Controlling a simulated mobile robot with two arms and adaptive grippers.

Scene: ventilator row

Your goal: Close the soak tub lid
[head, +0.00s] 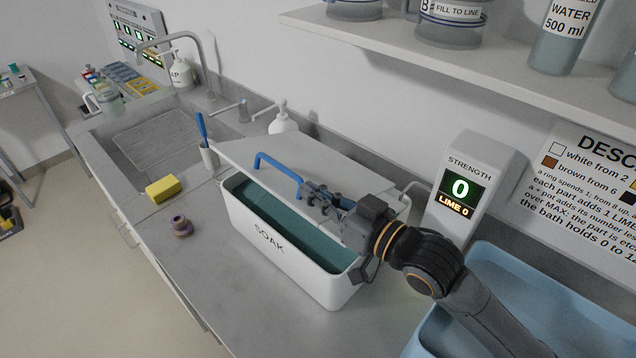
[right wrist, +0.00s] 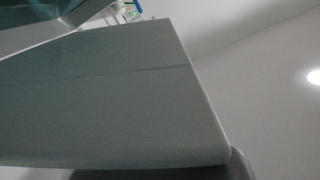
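The white soak tub (head: 262,243), marked SOAK, stands on the counter with teal liquid inside. Its pale lid (head: 335,165) is partly open, tilted above the back of the tub, leaving a wide gap at the front. A blue handle (head: 278,166) is on the lid. My right gripper (head: 312,191) is at the lid's front edge, close to the right end of the handle; whether it touches is unclear. Its finger opening is too small to judge. In the right wrist view, a grey-green panel (right wrist: 120,100), seemingly the lid, fills much of the picture. My left gripper is out of view.
A strength display (head: 462,190) reading 0 and a blue tray (head: 490,255) stand right of the tub. A cup with a blue brush (head: 208,155), a yellow sponge (head: 163,188) and a small purple-brown object (head: 181,226) are left. A shelf (head: 460,75) hangs above.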

